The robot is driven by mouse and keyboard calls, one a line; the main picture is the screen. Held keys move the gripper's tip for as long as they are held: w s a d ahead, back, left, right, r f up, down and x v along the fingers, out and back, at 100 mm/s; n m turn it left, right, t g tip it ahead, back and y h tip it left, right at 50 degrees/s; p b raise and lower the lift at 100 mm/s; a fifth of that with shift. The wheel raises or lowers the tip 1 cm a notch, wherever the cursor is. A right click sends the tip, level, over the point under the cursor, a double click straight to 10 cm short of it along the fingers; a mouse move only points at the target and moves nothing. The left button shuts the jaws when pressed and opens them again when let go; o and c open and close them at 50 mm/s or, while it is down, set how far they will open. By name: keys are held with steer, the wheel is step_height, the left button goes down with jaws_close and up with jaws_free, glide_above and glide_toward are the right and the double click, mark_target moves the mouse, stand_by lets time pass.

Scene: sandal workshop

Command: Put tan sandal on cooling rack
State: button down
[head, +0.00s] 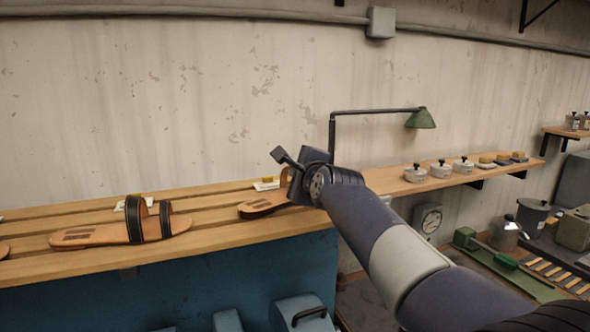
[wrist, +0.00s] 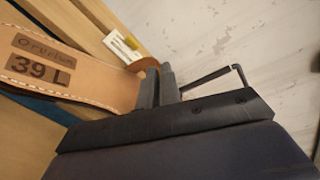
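A tan sandal (head: 262,205) lies on the slatted wooden rack (head: 215,238), its bare end pointing left and the rest hidden behind my gripper. In the wrist view the same tan sandal (wrist: 85,82) shows a stamped insole reading "39 L" and a curled brown strap edge beside the fingers. My gripper (wrist: 160,87) is at that strap, with its dark fingers close together. Whether they are clamped on the strap cannot be made out. Another tan sandal (head: 100,235) with two black straps lies further left on the rack.
White tags with yellow tops (head: 267,184) stand along the rack's back. A green lamp (head: 421,118) hangs over a wall shelf (head: 400,182) with several lidded tins. A lower bench at right holds a green tool (head: 510,265) and pots. Rack slats between the two sandals are bare.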

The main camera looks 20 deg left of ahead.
steer(key=c, duration=2.1)
jaws_free()
steer(key=shift+f, duration=0.1)
steer(key=o, duration=0.5)
steer(key=shift+s+d, duration=0.1)
steer(key=b+v, duration=0.3)
steer(key=v, duration=0.8)
steer(key=shift+s+d+r+b, duration=0.2)
steer(key=shift+s+r+b, duration=0.1)
steer(key=shift+b, duration=0.1)
